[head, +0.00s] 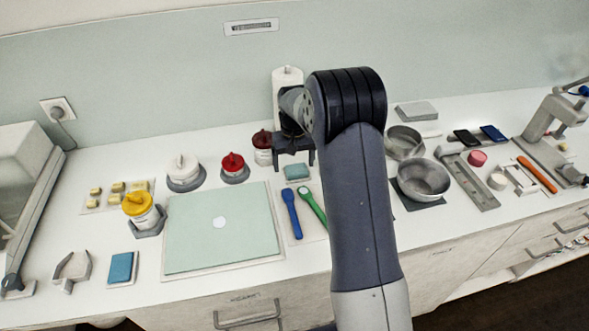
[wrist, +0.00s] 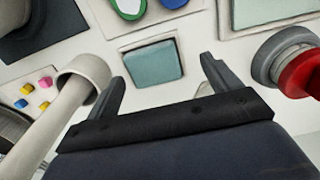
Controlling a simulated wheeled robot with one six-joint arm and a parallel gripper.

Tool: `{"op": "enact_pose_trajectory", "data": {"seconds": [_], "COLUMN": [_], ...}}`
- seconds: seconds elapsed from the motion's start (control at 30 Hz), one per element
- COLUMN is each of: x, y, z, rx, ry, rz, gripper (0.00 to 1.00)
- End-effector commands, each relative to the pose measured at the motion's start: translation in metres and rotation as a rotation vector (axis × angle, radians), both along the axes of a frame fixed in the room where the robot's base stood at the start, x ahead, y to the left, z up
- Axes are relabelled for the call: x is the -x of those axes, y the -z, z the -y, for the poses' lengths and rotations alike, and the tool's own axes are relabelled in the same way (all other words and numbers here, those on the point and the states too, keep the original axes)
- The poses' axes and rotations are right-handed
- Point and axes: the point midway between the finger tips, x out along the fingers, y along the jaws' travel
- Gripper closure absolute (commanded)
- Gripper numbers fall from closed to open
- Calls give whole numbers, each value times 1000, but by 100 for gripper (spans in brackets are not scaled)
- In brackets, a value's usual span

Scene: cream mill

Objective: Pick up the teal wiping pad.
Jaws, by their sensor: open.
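The teal wiping pad (head: 297,172) is a small square block lying flat on a pale base on the counter, just behind the blue and green handled tools. In the wrist view the pad (wrist: 153,62) shows whole, ahead of and between my fingers. My gripper (head: 294,160) is open and empty, pointing down above and slightly behind the pad in the head view. In the wrist view its two fingers (wrist: 163,72) stand apart with the pad beyond their tips. I see no contact, and the exact height gap is hard to tell.
A red-lidded jar (head: 263,147) and a white roll (head: 287,88) stand close to my gripper. The blue tool (head: 291,213) and green tool (head: 311,207) lie in front of the pad. Metal bowls (head: 424,178) are to the right. A blue pad (head: 122,268) lies at front left.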

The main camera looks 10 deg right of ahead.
Motion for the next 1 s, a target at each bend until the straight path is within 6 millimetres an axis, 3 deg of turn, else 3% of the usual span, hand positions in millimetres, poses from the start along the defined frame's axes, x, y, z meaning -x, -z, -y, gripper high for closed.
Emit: {"op": "enact_pose_trajectory", "data": {"seconds": [0.13, 0.4, 1.0], "x": [0, 0, -1], "y": [16, 20, 19], "z": [0, 0, 0], "rx": [0, 0, 0], "ry": [0, 0, 0], "rz": [0, 1, 1], "gripper": [15, 15, 63]}}
